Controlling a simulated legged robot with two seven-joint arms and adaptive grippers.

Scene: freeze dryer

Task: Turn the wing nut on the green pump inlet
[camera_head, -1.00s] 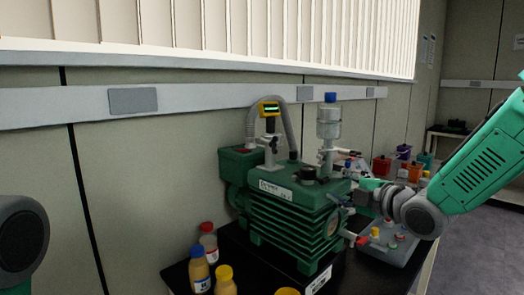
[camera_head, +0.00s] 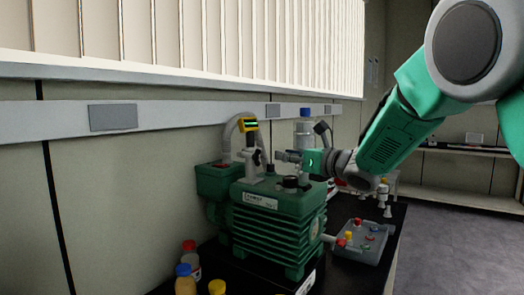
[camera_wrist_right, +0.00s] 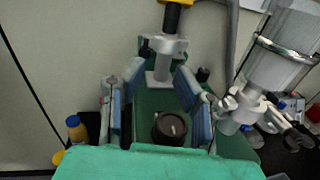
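The green pump (camera_head: 280,220) stands on the dark bench. Its grey metal inlet (camera_head: 250,165) rises from the top, with a yellow gauge above it. A small dark part, seemingly the wing nut (camera_head: 258,158), sits at the inlet's clamp; it also shows at the clamp's left side in the wrist view (camera_wrist_right: 147,50). My right gripper (camera_head: 283,156) is above the pump, just right of the inlet. In the wrist view my right gripper (camera_wrist_right: 160,85) is open, its blue-padded fingers apart and empty, with the inlet clamp ahead between them. My left gripper is not in view.
A clear cylinder with a blue cap (camera_head: 306,113) stands behind my right gripper. A black knob (camera_wrist_right: 169,127) is on the pump top below the fingers. Capped bottles (camera_head: 186,280) stand front left; a grey tray (camera_head: 348,250) lies right of the pump.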

